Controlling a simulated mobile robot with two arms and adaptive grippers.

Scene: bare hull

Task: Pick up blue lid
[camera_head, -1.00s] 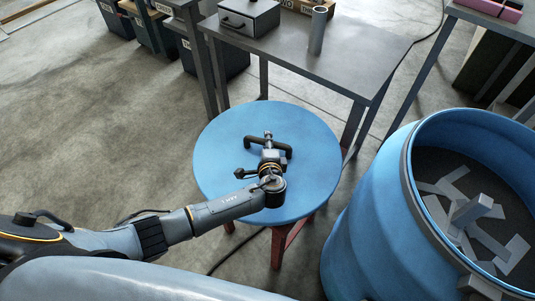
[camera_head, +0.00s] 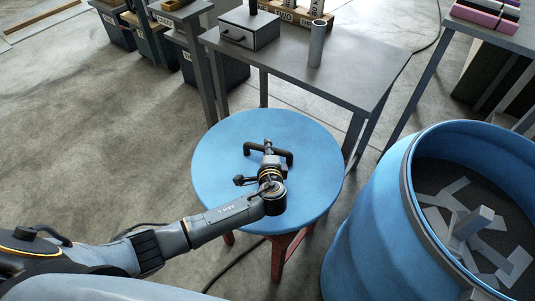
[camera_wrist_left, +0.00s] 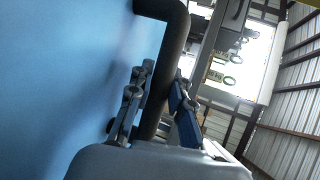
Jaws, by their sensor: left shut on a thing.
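The blue lid (camera_head: 230,170) is a large round disc with a black bar handle (camera_head: 284,152) on its top. It lies over a red-legged stand in the head view. My left gripper (camera_head: 267,148) is at the handle in the middle of the lid, shut on it. In the left wrist view, the gripper's fingers (camera_wrist_left: 155,105) stand on both sides of the black handle (camera_wrist_left: 172,50), and the lid's blue face (camera_wrist_left: 60,80) fills the left side. Whether the lid touches the stand is hard to tell. My right gripper is not in view.
An open blue barrel (camera_head: 372,215) with grey pieces inside stands at the right. A grey metal table (camera_head: 350,75) behind the lid holds a grey box (camera_head: 249,28) and an upright cylinder (camera_head: 317,43). Dark bins (camera_head: 215,65) stand at the back left. Floor at the left is clear.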

